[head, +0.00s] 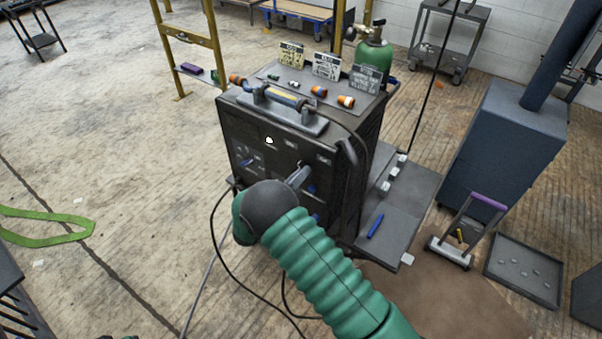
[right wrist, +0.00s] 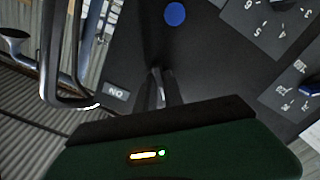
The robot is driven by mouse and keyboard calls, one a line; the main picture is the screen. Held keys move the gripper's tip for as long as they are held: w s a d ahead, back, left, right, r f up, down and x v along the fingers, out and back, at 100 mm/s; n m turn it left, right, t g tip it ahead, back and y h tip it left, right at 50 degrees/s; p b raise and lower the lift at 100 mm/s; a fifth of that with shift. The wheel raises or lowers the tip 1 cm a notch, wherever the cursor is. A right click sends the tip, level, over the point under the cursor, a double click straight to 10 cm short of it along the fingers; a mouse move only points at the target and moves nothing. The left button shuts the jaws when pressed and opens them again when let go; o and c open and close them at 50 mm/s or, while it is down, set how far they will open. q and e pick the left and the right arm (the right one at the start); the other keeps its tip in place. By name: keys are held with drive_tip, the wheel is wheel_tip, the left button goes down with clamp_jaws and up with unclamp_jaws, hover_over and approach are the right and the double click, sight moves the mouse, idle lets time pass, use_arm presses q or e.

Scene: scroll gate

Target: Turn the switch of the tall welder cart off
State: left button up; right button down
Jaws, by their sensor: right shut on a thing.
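The tall welder cart (head: 262,150) is a dark upright box with a handle on top and knobs on its front panel. My right gripper (head: 300,176) is at the right part of that panel, with my wrist in front of the lower panel. In the right wrist view, the right gripper (right wrist: 158,88) is shut at the dark panel, on what looks like the switch, mostly hidden between the fingers. An ON label (right wrist: 116,92), seen upside down, is beside the fingers. Which way the switch points cannot be told.
A blue knob (right wrist: 175,14) and numbered dials (right wrist: 275,20) are near the fingers. A green gas cylinder (head: 373,55) stands behind the cart. A side shelf (head: 405,205) with a blue pen juts out on the right. Black cables hang in front; floor on the left is mostly open.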

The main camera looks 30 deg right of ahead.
drive_tip(key=shift+w+a, duration=0.1)
drive_tip(key=c, duration=1.5)
unclamp_jaws()
drive_tip(key=shift+o, duration=0.2)
drive_tip(key=v, duration=1.7)
drive_tip(key=shift+f, duration=0.15)
